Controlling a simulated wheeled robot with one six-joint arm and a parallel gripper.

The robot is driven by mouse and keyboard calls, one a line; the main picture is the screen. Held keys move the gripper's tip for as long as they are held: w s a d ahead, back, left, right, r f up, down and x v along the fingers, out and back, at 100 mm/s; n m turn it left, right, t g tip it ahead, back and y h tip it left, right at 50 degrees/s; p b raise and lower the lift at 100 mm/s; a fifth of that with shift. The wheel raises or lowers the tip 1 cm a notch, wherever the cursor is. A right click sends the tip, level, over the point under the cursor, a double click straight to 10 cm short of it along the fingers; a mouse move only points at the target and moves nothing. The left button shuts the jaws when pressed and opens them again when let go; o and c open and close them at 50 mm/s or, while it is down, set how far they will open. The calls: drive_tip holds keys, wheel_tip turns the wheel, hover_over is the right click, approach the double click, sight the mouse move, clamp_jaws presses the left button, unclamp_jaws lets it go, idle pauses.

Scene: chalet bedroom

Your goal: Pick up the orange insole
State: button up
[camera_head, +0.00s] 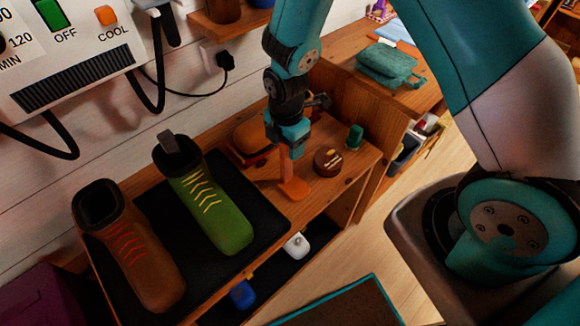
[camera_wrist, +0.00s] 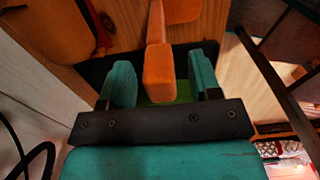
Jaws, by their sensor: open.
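The orange insole (camera_head: 294,188) is on the wooden bench, right of the green boot. Its flat part lies low, and a narrow part rises toward my gripper (camera_head: 291,152). My gripper points down just above it. In the wrist view, my gripper (camera_wrist: 161,82) is open, with one teal finger on each side of the insole's block-like orange end (camera_wrist: 158,75). Gaps show between the block and both fingers. The top of the narrow part is partly hidden by my gripper in the head view.
A green boot (camera_head: 213,210) and a brown boot (camera_head: 135,250) stand on a black mat (camera_head: 262,210). A round brown tin (camera_head: 328,161), a small green bottle (camera_head: 354,137) and an orange-brown brush-like object (camera_head: 250,137) are close to my gripper. A control box (camera_head: 70,50) hangs on the wall.

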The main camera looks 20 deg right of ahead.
drive_tip(key=shift+f, duration=0.45)
drive_tip(key=shift+c, duration=0.4)
clamp_jaws()
